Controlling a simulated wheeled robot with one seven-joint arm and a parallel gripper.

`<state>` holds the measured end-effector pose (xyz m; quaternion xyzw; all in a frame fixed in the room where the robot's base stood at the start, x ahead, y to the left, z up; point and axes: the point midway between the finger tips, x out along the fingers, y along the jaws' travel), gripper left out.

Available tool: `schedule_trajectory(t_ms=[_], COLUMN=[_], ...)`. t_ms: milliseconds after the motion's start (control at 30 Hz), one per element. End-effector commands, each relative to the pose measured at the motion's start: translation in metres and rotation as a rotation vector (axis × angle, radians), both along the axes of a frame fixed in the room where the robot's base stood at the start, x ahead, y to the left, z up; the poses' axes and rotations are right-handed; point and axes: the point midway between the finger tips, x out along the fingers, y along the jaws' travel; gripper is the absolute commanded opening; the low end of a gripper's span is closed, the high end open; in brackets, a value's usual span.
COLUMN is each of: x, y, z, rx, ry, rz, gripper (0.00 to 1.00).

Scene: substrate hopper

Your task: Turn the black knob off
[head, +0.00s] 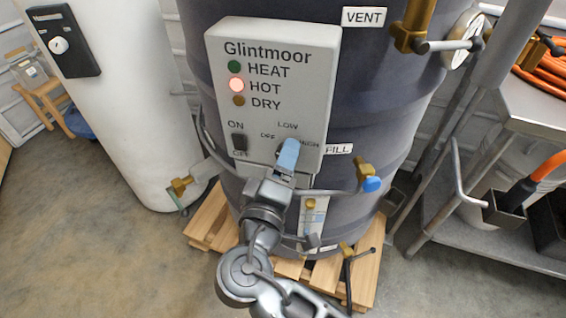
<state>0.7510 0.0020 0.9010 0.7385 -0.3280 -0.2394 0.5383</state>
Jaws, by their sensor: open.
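The Glintmoor control panel (222,66) is a light grey box on the dark drum (380,110). At its lower right, a dial area is marked LOW at the top, with OFF and HIGH labels partly covered. The black knob there is largely hidden behind my gripper, so its pointing direction cannot be read. My gripper (287,154) is open, with a blue fingertip in front of the dial area. Whether it touches the knob cannot be told. A black rocker switch (240,142) marked ON and OFF sits left of it. The HOT lamp (236,85) glows pale red; HEAT and DRY look dark.
A brass valve with a blue end (371,184) is right of my gripper, below the FILL label (339,149). The drum stands on a wooden pallet (365,270). A white tank (135,110) is left; a metal bench (540,115) is right. Open floor lies front left.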

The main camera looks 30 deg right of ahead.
Motion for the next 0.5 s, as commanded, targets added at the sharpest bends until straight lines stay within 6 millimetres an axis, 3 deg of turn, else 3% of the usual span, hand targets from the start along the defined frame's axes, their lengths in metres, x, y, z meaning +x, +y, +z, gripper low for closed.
schedule_trajectory(t_ms=[267, 500], x=[-0.003, -0.026], y=[0.003, 0.030], z=[0.000, -0.001], rx=[0.001, 0.000], ry=[-0.001, 0.000], rz=[0.000, 0.004], gripper=[0.69, 0.69])
